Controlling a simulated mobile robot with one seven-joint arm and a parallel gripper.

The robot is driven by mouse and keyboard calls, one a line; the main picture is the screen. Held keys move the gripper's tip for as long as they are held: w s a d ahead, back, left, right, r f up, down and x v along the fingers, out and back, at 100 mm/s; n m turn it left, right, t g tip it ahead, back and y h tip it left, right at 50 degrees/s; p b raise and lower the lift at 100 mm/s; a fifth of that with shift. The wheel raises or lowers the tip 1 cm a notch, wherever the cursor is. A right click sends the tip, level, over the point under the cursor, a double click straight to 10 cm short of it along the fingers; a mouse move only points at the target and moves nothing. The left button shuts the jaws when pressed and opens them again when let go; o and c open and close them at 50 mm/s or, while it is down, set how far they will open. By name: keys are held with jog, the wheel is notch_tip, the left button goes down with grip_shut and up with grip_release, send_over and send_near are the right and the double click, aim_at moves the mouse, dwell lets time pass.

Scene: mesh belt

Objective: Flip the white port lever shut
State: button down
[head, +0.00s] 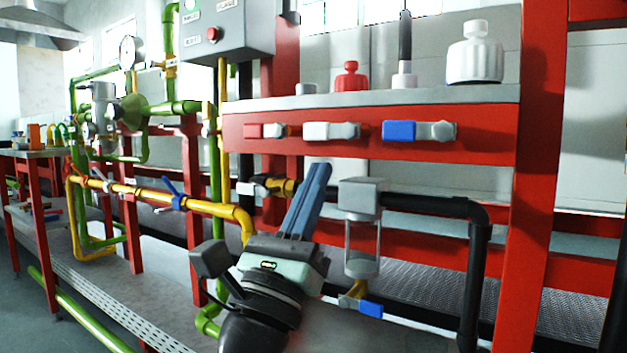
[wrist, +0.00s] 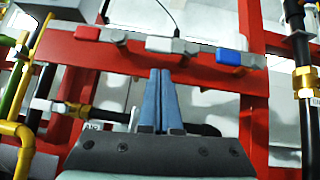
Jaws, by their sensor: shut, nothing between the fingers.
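The white port lever (head: 331,131) is the middle of three levers on the front of the red beam (head: 485,129). It lies sideways along the beam, with a grey metal end on its right. It also shows in the wrist view (wrist: 160,44), straight beyond my fingers. My gripper (head: 318,168) has blue fingers, pressed together and empty, pointing up at the beam. In the wrist view the fingertips (wrist: 160,72) are just below the white lever, with a strip of red beam between them in the picture. I cannot tell the exact depth gap.
A red lever (head: 265,130) sits left of the white one and a blue lever (head: 400,131) right. Below are a glass cylinder with a grey cap (head: 362,197), a black pipe (head: 478,250) and yellow piping (head: 225,210). A red post (head: 535,180) stands at right.

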jog(key=w+f+v, duration=0.1)
jog(key=v, duration=1)
jog(key=shift+p, duration=0.3)
jog(key=shift+s+f, duration=0.1)
